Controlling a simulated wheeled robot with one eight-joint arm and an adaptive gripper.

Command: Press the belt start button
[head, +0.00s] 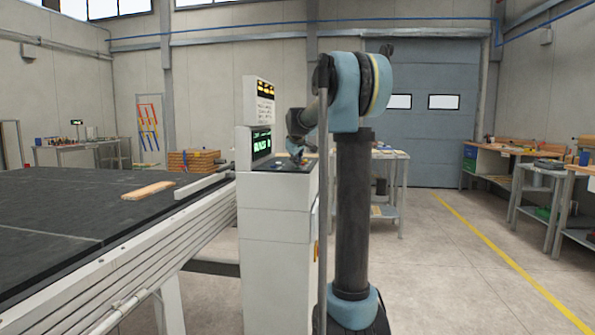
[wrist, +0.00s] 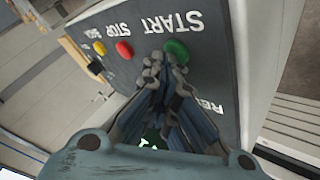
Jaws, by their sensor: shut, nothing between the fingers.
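The green START button (wrist: 177,47) is on the dark control panel (wrist: 212,70) in the wrist view, where the lettering appears upside down. My gripper (wrist: 165,62) is shut and empty. Its fingertips are at the near edge of the green button and partly cover it; I cannot tell whether they touch it. A red STOP button (wrist: 124,50) and a yellow button (wrist: 99,48) sit to the left. In the head view my gripper (head: 298,157) is low over the panel of the white control cabinet (head: 275,222), and the buttons cannot be made out.
The dark conveyor belt (head: 70,215) runs along the left, with a wooden board (head: 148,190) lying on it. The cabinet's green-lit screen (head: 261,142) stands behind the panel. Workbenches (head: 520,152) line the right. The floor (head: 450,270) at the right is clear.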

